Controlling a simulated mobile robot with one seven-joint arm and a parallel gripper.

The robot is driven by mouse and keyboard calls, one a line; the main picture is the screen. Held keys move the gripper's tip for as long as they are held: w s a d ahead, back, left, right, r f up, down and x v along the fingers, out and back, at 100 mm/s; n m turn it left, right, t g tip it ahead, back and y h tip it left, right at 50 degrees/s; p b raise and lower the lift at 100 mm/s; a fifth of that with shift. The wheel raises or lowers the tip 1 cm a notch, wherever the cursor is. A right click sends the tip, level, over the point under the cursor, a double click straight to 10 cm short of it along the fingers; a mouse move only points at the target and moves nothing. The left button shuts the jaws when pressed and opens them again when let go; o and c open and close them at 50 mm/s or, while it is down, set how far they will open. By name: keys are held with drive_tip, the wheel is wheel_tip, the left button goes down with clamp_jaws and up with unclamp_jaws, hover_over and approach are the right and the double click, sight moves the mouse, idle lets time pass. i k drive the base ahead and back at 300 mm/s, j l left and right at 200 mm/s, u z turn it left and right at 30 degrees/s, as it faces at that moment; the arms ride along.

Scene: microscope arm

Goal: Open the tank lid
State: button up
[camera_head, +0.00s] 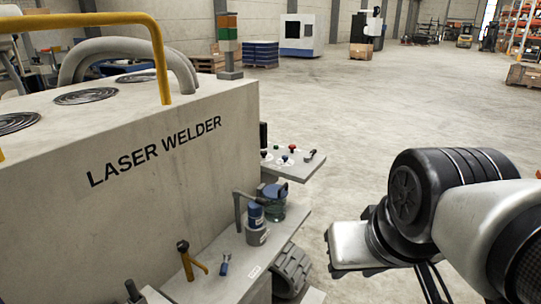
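No part is plainly marked as the tank lid. A small blue-green vessel (271,207) with a blue top stands at the right end of the welder's lower ledge; I cannot tell if it is the tank. A grey canister with a blue cap (256,226) stands in front of it. My gripper (345,272) is at the lower right, apart from the machine and to the right of the ledge. Its fingers are mostly hidden behind the hand, so its opening does not show.
The large grey laser welder (165,165) fills the left, with a yellow rail (157,45) on top. Its ledge holds a yellow-handled lever (190,262) and a small blue tool (224,265). A control shelf (297,170) with knobs juts out.

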sight(272, 192)
drive_tip(key=i+l+u, duration=0.1)
drive_tip(key=i+l, duration=0.75)
drive_tip(key=i+l+u, duration=0.15)
drive_tip(key=i+l, duration=0.7)
drive_tip(key=l, duration=0.15)
